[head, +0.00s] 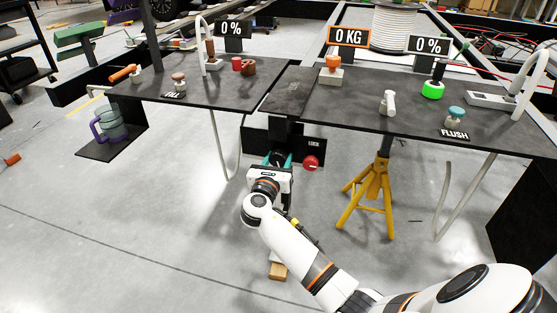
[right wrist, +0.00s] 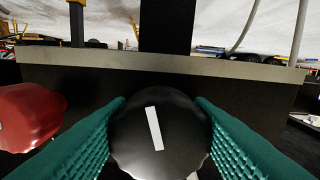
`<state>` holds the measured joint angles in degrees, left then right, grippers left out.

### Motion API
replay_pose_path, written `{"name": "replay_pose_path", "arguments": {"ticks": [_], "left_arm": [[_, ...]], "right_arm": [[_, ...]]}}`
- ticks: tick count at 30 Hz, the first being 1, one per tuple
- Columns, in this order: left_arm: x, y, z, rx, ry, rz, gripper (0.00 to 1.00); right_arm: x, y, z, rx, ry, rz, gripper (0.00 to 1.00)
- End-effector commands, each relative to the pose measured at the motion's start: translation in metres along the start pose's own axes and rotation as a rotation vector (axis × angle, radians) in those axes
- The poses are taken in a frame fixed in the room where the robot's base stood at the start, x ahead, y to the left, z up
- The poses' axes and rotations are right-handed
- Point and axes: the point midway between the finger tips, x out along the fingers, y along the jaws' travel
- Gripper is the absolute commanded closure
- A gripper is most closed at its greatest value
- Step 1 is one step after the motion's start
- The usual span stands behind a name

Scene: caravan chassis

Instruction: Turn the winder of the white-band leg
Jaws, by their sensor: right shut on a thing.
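My right gripper (head: 278,161) reaches to a dark panel below the gap between the two table tops. In the right wrist view its teal fingers (right wrist: 160,104) are shut on a round black knob (right wrist: 181,126), one finger on each side. The knob has a white stripe on its face, tilted slightly from upright. I cannot make out a white band on a leg. My left gripper is not in view.
A yellow stand (head: 372,193) is right of my arm under the right table top (head: 360,108). A hose (head: 222,150) hangs left of the gripper. A wooden block (head: 278,271) lies on the floor below.

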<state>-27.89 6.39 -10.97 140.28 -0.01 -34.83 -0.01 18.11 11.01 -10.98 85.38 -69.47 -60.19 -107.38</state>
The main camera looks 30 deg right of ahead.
Motion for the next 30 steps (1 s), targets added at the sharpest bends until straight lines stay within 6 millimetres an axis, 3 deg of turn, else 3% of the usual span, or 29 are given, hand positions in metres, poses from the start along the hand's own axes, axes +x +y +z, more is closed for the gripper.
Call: {"name": "replay_pose_path", "arguments": {"ticks": [7,14,30], "left_arm": [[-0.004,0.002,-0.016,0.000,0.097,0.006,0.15],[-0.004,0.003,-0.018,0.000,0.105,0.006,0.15],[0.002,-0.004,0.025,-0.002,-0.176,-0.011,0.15]], "right_arm": [[-0.001,-0.001,0.000,0.176,-0.001,0.000,0.76],[-0.001,-0.002,0.001,0.395,-0.002,0.000,0.76],[-0.001,-0.004,0.001,0.861,-0.002,-0.001,0.76]]}}
